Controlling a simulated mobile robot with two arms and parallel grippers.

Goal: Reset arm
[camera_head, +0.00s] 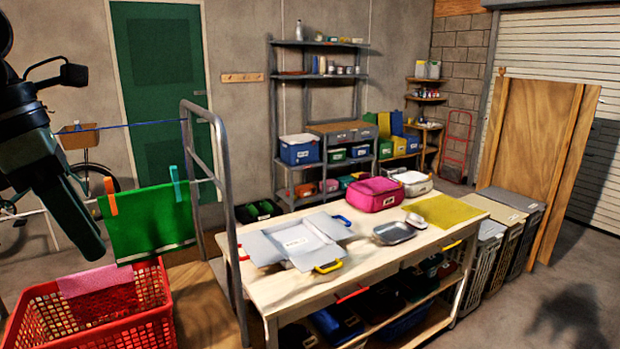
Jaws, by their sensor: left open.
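My left gripper (78,232) hangs at the left side of the view on a dark arm that comes in from the upper left. It is open and points downward. One long dark finger shows clearly; the rest is partly cut off by the picture's edge. I see nothing held in it. It appears just left of a green cloth (150,222) clipped on a line, and above a red laundry basket (98,318) in the picture. My right gripper is not in view.
A wooden worktable (376,262) holds an open grey box (300,240), a pink case (374,194) and a metal tray (394,233). A grey metal rail (232,230) stands between basket and table. A bicycle (92,178) is behind my arm. Floor (540,305) at lower right is clear.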

